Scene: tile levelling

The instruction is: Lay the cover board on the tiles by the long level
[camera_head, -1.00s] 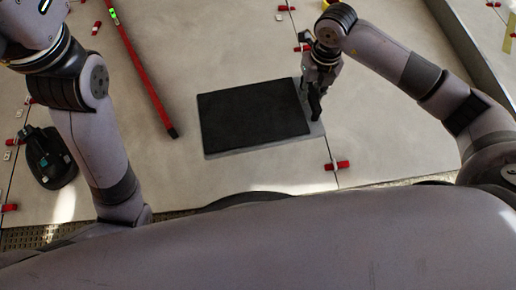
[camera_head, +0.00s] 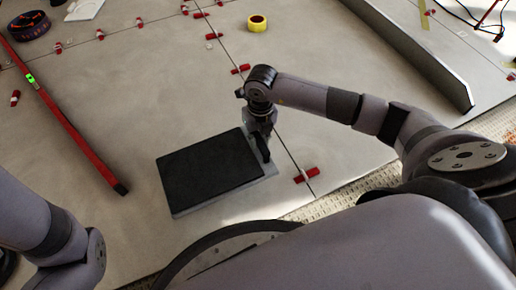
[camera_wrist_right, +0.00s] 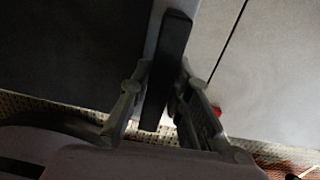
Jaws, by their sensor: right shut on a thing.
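The cover board (camera_head: 208,170), black on top with a pale grey border, is flat over the pale tiles (camera_head: 330,140) in the head view. I cannot tell whether it touches them. A dark upright handle (camera_wrist_right: 168,70) stands on the grey strip at its right edge. My right gripper (camera_head: 261,137) is shut on that handle. The long red level (camera_head: 70,135) with a green vial lies to the left of the board, with a gap between them. My left arm shows at the lower left, but its gripper is out of view.
Red levelling clips (camera_head: 306,175) sit along the tile joints right of and beyond the board. A long grey metal profile (camera_head: 415,52) lies at right. Tiles beyond the board are mostly clear.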

